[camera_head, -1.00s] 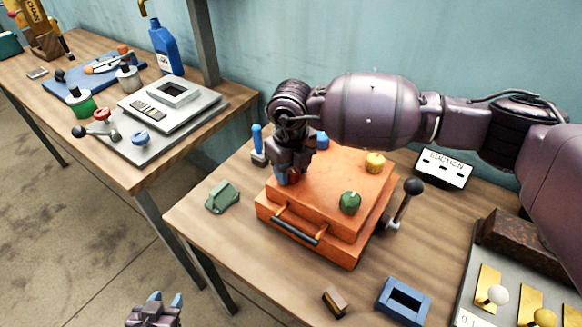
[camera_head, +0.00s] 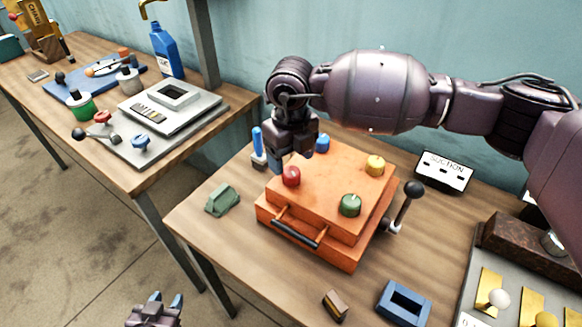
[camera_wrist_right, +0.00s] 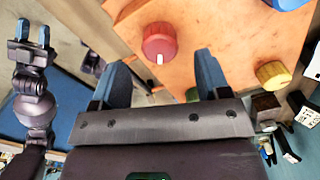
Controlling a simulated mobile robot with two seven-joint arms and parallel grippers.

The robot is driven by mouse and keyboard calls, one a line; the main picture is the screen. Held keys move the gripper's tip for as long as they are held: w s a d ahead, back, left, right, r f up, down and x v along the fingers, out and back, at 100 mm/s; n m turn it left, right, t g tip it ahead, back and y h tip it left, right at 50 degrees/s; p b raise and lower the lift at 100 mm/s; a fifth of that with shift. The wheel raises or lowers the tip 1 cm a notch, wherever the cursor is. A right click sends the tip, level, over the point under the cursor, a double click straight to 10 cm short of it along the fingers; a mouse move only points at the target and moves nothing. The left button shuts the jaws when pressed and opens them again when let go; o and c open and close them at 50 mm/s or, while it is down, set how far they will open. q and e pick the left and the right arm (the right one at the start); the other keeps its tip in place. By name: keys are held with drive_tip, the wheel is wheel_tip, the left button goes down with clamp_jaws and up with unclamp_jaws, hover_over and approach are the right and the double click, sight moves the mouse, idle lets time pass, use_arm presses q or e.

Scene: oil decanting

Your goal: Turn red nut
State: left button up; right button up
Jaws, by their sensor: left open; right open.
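The red nut (camera_head: 291,176) is a round knob on the near left part of the orange box (camera_head: 330,190). In the right wrist view the red nut (camera_wrist_right: 160,43) shows a white mark on its side and stands beyond the fingertips, between their lines. My right gripper (camera_head: 290,160) is just above and behind the red nut, open and empty, apart from it. Its two blue fingers (camera_wrist_right: 160,75) show in the wrist view. My left gripper (camera_head: 166,298) is open and empty, low at the bottom edge, off the table.
The box also carries a green knob (camera_head: 350,205), a yellow knob (camera_head: 375,165) and a blue knob (camera_head: 322,143). A black-knobbed lever (camera_head: 413,189) stands at its right side. A green block (camera_head: 222,200) lies left, a blue frame (camera_head: 403,303) in front.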

sight(291, 171)
wheel_tip(291, 171, up, 6)
drive_tip(key=shift+r, duration=0.15)
idle(0.3)
drive_tip(key=shift+s, duration=0.1)
